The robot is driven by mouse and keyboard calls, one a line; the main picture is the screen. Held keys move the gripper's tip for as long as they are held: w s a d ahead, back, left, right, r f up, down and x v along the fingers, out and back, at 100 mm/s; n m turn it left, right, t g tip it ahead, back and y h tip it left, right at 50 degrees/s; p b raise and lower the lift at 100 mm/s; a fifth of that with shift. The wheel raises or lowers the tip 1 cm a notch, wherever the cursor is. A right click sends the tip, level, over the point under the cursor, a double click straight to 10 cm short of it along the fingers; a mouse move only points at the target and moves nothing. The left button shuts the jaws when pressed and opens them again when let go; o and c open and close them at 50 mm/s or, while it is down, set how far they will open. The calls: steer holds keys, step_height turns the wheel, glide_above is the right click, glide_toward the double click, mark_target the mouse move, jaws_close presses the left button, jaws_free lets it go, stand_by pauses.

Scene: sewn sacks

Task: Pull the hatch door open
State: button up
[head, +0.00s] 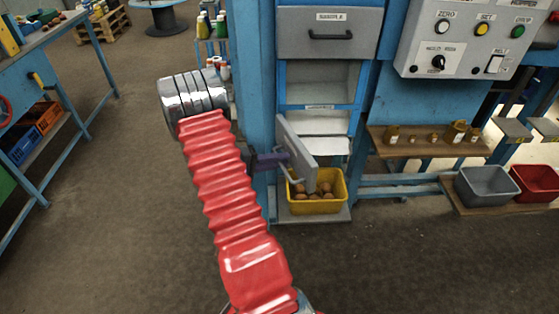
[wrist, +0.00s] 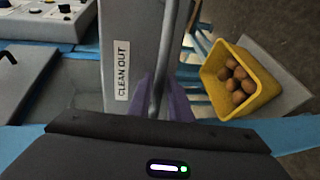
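The hatch door (head: 299,141) is a grey panel low on the blue cabinet. In the head view it stands swung out, at an angle to the cabinet front, with a pale opening (head: 322,146) behind it. In the wrist view the door (wrist: 132,40) fills the upper middle and bears a "CLEAN OUT" label (wrist: 122,70). Its metal bar handle (wrist: 159,70) runs between my purple fingers. My gripper (head: 276,160) reaches the handle from the left; in the wrist view its fingers (wrist: 160,100) look closed around the bar. The exact contact is partly hidden.
A yellow bin (head: 330,206) of brown round items stands below the door, close to its lower edge. A grey drawer (head: 328,33) is above. A control panel (head: 470,40), wooden shelf (head: 425,146) and grey and red bins are right. Floor in front is clear.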

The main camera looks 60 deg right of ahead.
steer(key=shift+a, duration=0.1)
steer(key=v, duration=1.3)
steer(key=shift+w+a, duration=0.2)
steer(key=shift+w, duration=0.1)
